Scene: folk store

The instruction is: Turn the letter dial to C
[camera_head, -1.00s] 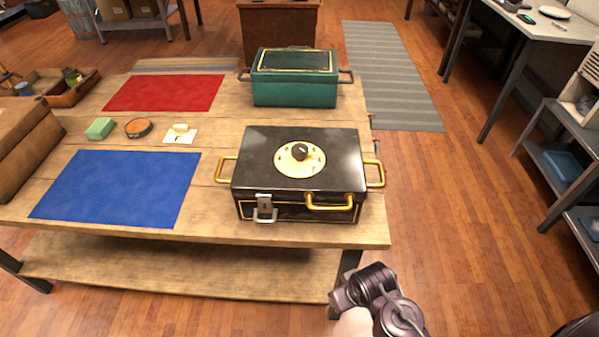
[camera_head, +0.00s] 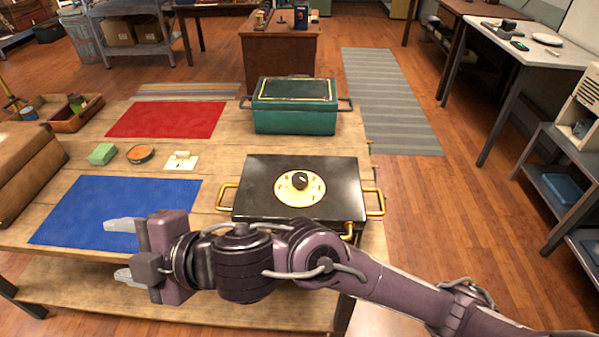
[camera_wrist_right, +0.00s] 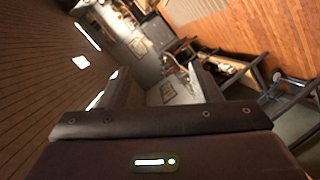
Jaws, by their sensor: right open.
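The letter dial (camera_head: 300,187) is a cream disc with a dark knob at its centre, set on the lid of a black box (camera_head: 260,172) with gold handles. The letters on it are too small to read. My right gripper (camera_head: 124,250) is open and empty, its fingers pointing left over the near edge of the blue mat, left of the box and apart from the dial. My right arm crosses in front of the box and hides its front face and latch. The right wrist view shows the room tilted, without the dial. My left gripper is not in view.
A green box (camera_head: 294,118) stands behind the black box. A blue mat (camera_head: 110,200) and a red mat (camera_head: 165,119) lie to the left. A green block (camera_head: 102,154), a round orange-topped item (camera_head: 140,154) and a small pale item (camera_head: 182,158) sit between them.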

